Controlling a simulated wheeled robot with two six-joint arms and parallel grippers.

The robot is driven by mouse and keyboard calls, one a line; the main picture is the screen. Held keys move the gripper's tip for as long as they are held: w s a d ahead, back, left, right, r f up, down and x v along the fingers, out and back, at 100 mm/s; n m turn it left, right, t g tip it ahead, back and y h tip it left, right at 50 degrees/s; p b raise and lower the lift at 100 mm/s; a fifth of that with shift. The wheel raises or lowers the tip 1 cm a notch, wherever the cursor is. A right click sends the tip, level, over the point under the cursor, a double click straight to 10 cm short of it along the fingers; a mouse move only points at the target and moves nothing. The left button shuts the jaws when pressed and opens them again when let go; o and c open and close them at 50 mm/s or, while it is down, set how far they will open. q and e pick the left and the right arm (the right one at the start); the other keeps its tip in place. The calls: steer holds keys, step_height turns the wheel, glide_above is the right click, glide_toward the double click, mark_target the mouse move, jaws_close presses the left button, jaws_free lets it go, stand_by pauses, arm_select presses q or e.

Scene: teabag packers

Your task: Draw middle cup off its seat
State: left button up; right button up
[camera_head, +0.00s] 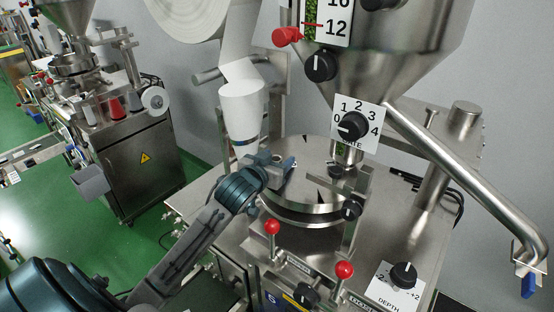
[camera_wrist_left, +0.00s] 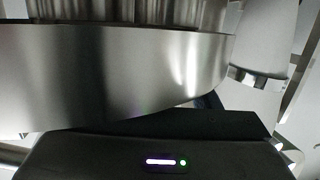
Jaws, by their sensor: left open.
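I cannot make out a separate middle cup or its seat in either view. The round steel disc (camera_head: 312,212) of the machine lies beneath the hopper, and my arm and the dosing parts hide some of it. My left gripper (camera_head: 284,164) is open over the disc's far left edge, close to the white forming tube. Whether anything lies between its fingers is not clear. In the left wrist view, a large curved steel wall (camera_wrist_left: 110,75) fills much of the picture, just beyond the dark gripper body. My right gripper is not in view.
The white paper tube (camera_head: 243,112) stands just behind my left gripper. The steel hopper (camera_head: 400,50) hangs above the disc. Red-knobbed levers (camera_head: 272,227) and a black depth dial (camera_head: 404,274) sit at the front. A slanting steel pipe (camera_head: 465,180) runs along the right.

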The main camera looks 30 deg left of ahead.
arm_select(q)
steer(key=shift+w, duration=0.2)
steer(key=shift+s+a, duration=0.1)
steer(key=c, duration=1.1)
